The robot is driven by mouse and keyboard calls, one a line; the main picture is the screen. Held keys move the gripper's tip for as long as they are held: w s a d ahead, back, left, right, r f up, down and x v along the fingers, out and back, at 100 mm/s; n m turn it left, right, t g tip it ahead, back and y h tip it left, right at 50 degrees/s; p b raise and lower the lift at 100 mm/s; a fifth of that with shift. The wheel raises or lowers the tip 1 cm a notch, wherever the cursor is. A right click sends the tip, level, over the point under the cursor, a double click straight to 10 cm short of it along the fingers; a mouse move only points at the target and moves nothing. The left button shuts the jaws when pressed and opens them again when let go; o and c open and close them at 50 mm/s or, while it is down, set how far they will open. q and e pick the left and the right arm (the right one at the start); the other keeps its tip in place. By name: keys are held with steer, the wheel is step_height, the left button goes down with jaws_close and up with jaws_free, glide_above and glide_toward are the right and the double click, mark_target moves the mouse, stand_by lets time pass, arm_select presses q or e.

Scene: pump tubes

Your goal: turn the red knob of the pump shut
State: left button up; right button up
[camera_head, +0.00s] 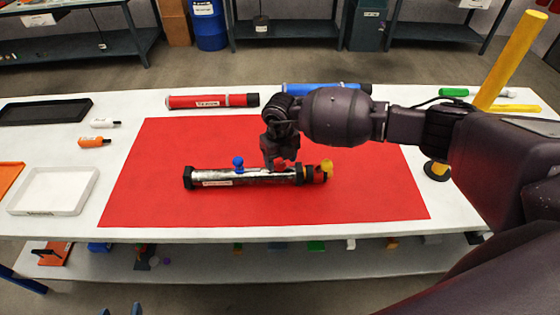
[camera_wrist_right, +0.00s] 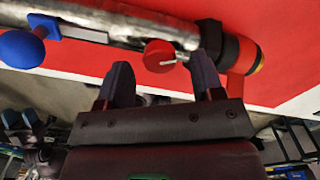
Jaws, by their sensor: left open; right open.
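The pump (camera_head: 215,179) is a silver tube with black ends, lying sideways on the red mat (camera_head: 150,150). A blue knob (camera_head: 238,162) stands up on its left part, and a yellow piece (camera_head: 327,168) shows at its right end. The red knob (camera_wrist_right: 160,55), round with a white mark, shows in the right wrist view. It is level with the fingertips of my right gripper (camera_wrist_right: 163,72), which is open with a finger to each side of it; contact cannot be told. In the head view my right gripper (camera_head: 281,160) points down over the pump and partly hides that knob.
A red tube (camera_head: 205,101) and a blue tube (camera_head: 315,89) lie behind the mat. A white tray (camera_head: 50,192), a black tray (camera_head: 45,111) and two small bottles are on the left. A yellow post (camera_head: 510,65) stands at the right. The mat around the pump is clear.

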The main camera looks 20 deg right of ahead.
steer(key=shift+f, duration=0.7)
steer(key=c, duration=0.9)
